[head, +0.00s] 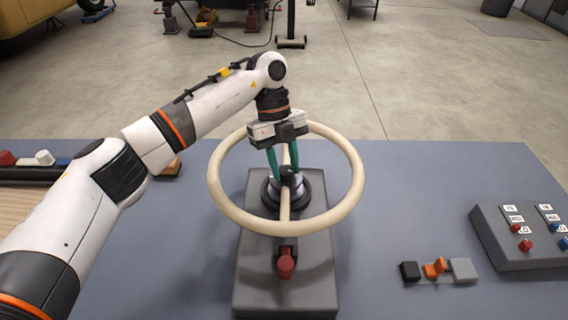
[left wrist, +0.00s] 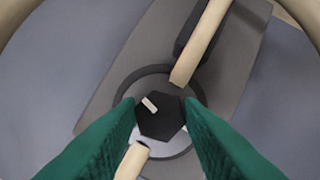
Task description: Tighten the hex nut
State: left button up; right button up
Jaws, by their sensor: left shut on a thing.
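The dark hex nut (left wrist: 161,118) with a small pale mark on top sits at the hub of a cream steering wheel (head: 216,190). It also shows in the head view (head: 290,178), partly covered by the fingers. My left gripper (head: 287,168) reaches down through the wheel from above. Its green fingers lie on opposite sides of the nut in the left wrist view (left wrist: 162,112) and are shut on it. The wheel's rim and spokes surround the nut, and one spoke ends near the fingers. My right gripper is in neither view.
The wheel stands on a grey base (head: 285,303) with a red knob (head: 286,264) in front. A grey control box (head: 520,250) and a small black, orange and grey piece (head: 437,270) lie to the right. The blue-grey table (head: 420,190) is clear between them.

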pick_arm(q)
jog(key=m, duration=0.2)
jog(key=m+y+b, duration=0.1)
jog(key=m, duration=0.1)
jog(key=shift+d+m+g+y, duration=0.15)
jog(key=shift+m+g+y, duration=0.15)
jog(key=m+y, duration=0.1)
jog(key=m, duration=0.1)
jog(key=m+y+b, duration=0.1)
jog(key=m, duration=0.2)
jog(key=shift+d, duration=0.15)
jog(key=m+y, duration=0.1)
jog(key=m, duration=0.2)
jog(key=m+t+b, duration=0.1)
jog(key=m, duration=0.1)
jog(key=shift+s+d+m+t+y, duration=0.1)
jog(key=shift+m+t+y, duration=0.2)
jog(key=shift+m+y, duration=0.1)
jog(key=shift+s+m+t+y+b, duration=0.1)
jog(key=shift+m+t+y+b, duration=0.2)
jog(key=shift+m, duration=0.85)
jog(key=shift+m+t+y+b, duration=0.1)
jog(key=shift+m+t, duration=0.3)
jog(key=shift+m, duration=0.75)
jog(key=o, duration=1)
jog(key=shift+d+r, duration=0.1)
